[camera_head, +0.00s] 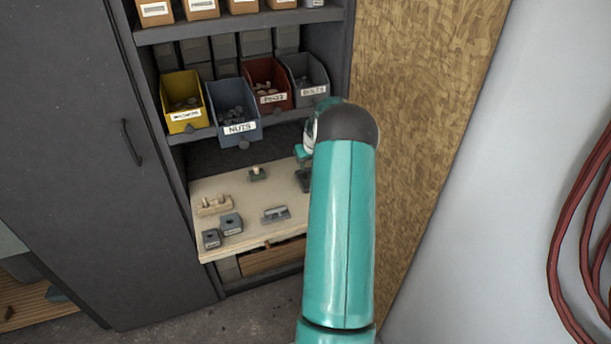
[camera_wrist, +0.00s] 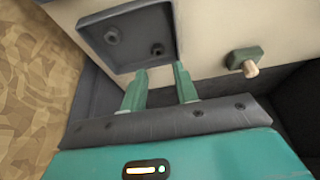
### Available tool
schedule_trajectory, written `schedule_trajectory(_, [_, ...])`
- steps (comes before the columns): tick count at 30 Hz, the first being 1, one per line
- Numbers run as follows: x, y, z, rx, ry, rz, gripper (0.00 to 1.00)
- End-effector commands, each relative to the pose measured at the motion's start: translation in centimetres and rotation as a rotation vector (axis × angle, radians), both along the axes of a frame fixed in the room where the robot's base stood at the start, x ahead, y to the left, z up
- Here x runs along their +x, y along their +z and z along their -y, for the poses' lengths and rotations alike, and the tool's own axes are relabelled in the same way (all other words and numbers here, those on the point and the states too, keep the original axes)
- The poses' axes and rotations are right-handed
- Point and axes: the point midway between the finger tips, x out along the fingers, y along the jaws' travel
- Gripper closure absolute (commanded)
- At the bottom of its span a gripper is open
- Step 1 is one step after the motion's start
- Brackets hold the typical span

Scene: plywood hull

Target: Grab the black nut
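My gripper (camera_wrist: 160,69) is open in the wrist view, its two green fingers apart with nothing seen between them. Just beyond the fingertips is a dark grey square tray (camera_wrist: 130,62). A small dark nut-like piece (camera_wrist: 157,50) lies in it near the fingertips, and a second dark round piece (camera_wrist: 112,36) lies farther left. I cannot tell which is the black nut. In the head view my arm covers most of the gripper and part of the dark tray (camera_head: 303,184) at the board's right edge.
The pale board (camera_head: 240,188) also holds a block with a wooden peg (camera_head: 257,174), a two-peg wooden piece (camera_head: 214,205), a grey fixture (camera_head: 275,214) and two grey blocks (camera_head: 231,223). Above stands a blue nuts bin (camera_head: 240,129). A chipboard wall (camera_head: 425,110) bounds the right side.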

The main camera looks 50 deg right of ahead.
Motion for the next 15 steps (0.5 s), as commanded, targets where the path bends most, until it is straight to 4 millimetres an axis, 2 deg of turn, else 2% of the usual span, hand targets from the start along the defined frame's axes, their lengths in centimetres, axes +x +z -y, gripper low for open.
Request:
schedule_trajectory(1, [0.3, -0.7, 0.1, 0.0, 0.001, 0.0, 0.7])
schedule_trajectory(8, [0.8, -2.3, 0.7, -0.001, 0.001, 0.001, 0.7])
schedule_trajectory(15, [1.8, -5.7, 1.6, 0.0, 0.001, 0.001, 0.7])
